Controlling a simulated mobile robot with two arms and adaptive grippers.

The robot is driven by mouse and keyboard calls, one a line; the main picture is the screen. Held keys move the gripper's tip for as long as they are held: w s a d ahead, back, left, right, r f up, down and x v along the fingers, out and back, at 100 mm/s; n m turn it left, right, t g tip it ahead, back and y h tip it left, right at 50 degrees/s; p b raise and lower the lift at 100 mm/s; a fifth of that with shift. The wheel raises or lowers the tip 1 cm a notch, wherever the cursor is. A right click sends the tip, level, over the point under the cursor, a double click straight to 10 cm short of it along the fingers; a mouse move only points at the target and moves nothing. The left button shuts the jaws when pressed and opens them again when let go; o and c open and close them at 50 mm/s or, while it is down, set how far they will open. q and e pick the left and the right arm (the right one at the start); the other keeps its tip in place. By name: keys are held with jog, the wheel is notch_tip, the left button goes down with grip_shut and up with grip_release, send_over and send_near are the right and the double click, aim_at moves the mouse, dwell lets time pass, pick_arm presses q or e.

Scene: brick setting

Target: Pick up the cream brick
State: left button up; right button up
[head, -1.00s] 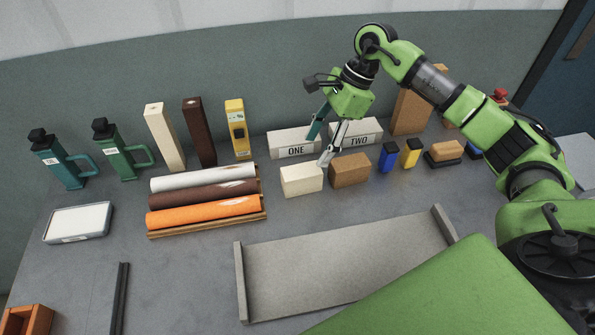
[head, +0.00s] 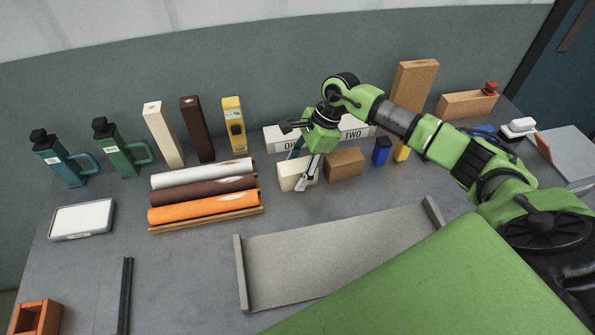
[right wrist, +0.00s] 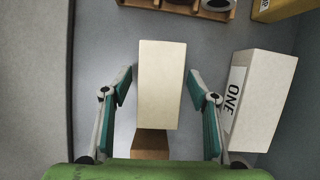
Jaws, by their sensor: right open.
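The cream brick (head: 287,177) lies on the grey table in front of the box labelled ONE. My right gripper (head: 298,172) is at it, with one finger in front of the brick and partly covering it, the other mostly hidden behind. In the right wrist view the cream brick (right wrist: 162,90) shows between the two spread fingers of the gripper (right wrist: 160,78). A gap shows on each side, so the jaws are open and not closed on it. My left gripper is not in view.
A brown brick (head: 344,163) sits just right of the cream one. The box ONE (right wrist: 262,100) stands close behind. Rolls (head: 204,194) lie to the left. A grey tray (head: 335,255) lies in front. Blue (head: 381,151) and yellow items stand further right.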

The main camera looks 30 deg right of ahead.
jog(key=c, duration=1.4)
jog(key=shift+r, duration=0.15)
